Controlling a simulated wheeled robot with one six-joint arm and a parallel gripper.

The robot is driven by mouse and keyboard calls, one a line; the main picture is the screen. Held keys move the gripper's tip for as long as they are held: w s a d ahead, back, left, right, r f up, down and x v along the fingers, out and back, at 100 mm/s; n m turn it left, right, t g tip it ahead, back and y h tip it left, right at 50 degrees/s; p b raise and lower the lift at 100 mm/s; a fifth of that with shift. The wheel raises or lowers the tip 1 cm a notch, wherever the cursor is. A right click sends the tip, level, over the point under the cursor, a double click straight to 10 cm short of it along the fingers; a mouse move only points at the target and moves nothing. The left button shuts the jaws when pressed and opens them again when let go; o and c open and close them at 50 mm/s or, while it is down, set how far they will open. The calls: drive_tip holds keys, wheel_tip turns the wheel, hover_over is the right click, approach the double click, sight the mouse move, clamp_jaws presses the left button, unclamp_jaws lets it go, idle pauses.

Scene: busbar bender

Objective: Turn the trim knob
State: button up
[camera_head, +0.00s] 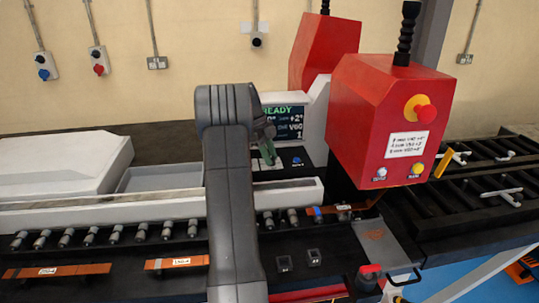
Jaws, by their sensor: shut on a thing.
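My arm rises through the middle of the view and my gripper (268,156) reaches down from behind it to the dark control panel (306,168) below the screen. The gripper's fingers are shut at the panel, on what appears to be the trim knob. The knob itself is hidden by the fingers and too small to make out. The screen (284,120) reads READY in green, with +2°, V60 and 1 among its visible values. My arm covers the screen's left side.
A blue button (296,161) sits right of the gripper. A red machine head (385,120) with an emergency stop (420,108) stands close on the right. A pale rail (120,211) and a roller row (140,232) run in front. Copper bars (65,271) lie nearer.

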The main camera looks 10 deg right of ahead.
drive_tip(key=o, duration=1)
drive_tip(key=shift+c, duration=0.2)
drive_tip(key=v, duration=1.3)
drive_tip(key=shift+r+p, duration=0.35)
drive_tip(key=shift+p, duration=0.05)
drive_tip(key=shift+f, duration=0.1)
drive_tip(key=x, duration=1.3)
drive_tip(key=shift+f+b, duration=0.3)
drive_tip(key=shift+b, duration=0.1)
